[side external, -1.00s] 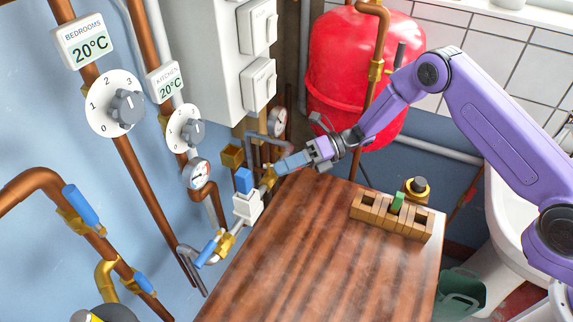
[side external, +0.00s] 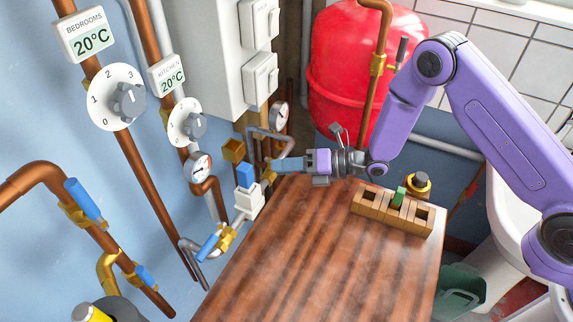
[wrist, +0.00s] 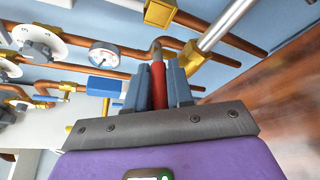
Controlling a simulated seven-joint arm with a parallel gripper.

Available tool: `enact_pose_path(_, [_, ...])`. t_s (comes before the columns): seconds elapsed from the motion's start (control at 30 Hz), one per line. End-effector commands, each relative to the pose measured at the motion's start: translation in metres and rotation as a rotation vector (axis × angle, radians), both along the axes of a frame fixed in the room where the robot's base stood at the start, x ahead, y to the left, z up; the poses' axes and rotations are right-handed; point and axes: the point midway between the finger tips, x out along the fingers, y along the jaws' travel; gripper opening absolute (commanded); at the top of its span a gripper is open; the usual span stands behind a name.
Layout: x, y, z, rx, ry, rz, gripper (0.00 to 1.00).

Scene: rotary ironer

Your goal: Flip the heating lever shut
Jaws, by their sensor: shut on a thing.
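My gripper (side external: 284,165) reaches left from the arm, roughly level, to the brass fittings on the pipes beyond the table's far left corner. In the wrist view its blue-grey fingers (wrist: 158,90) are shut on a red lever handle (wrist: 158,84), which stands between them. The handle points toward a copper pipe and brass fittings (wrist: 160,12). In the side view the fingers hide the red handle. I cannot tell from its angle whether the valve is open or shut.
A blue-topped white valve box (side external: 248,198) stands just left of my gripper, with a pressure gauge (side external: 198,167) nearby. Blue-handled valves (side external: 83,199) line the left wall. The wooden table (side external: 310,250) holds a slotted wooden block (side external: 392,210); its middle is clear.

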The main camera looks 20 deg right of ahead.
Motion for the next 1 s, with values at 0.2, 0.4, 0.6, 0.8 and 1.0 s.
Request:
enact_pose_path(0.2, [0.0,-0.001,0.0,0.001,0.001,-0.007,0.0])
enact_pose_path(0.4, [0.0,-0.001,0.0,0.002,0.001,-0.007,0.28])
enact_pose_path(0.6, [0.0,-0.001,0.0,0.001,0.001,-0.005,0.28])
enact_pose_path(0.8, [0.0,-0.001,0.0,0.0,0.0,-0.005,0.28])
enact_pose_path(1.0, [-0.006,-0.017,0.004,0.001,0.0,-0.007,0.28])
